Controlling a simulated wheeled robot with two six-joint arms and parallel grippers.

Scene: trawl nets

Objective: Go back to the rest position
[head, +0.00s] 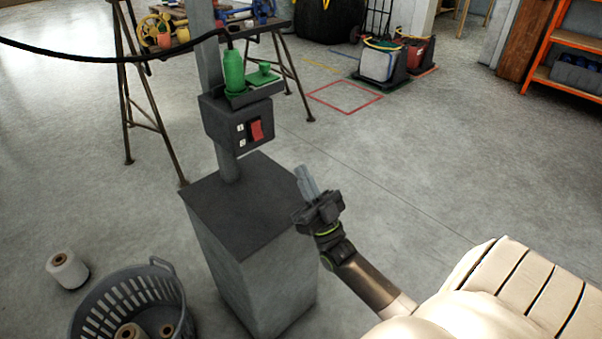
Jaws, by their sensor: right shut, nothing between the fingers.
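My right gripper (306,183) shows in the middle of the head view, on an arm that comes in from the lower right. Its fingers are together with nothing between them. It is in front of the right side of a grey pedestal (225,205), and I cannot tell the gap between them. The pedestal carries a post with a dark switch box (228,128) that has a red rocker switch (256,131). A small tray above the box holds a green bottle (233,72). My left gripper is not in view.
A grey slatted basket (130,300) with spools stands at the lower left, beside a loose spool (66,270). A trestle table (190,40) stands behind. A black cable crosses the upper left. Buckets (380,60) and an orange shelf (565,45) stand far back. The floor right of the pedestal is clear.

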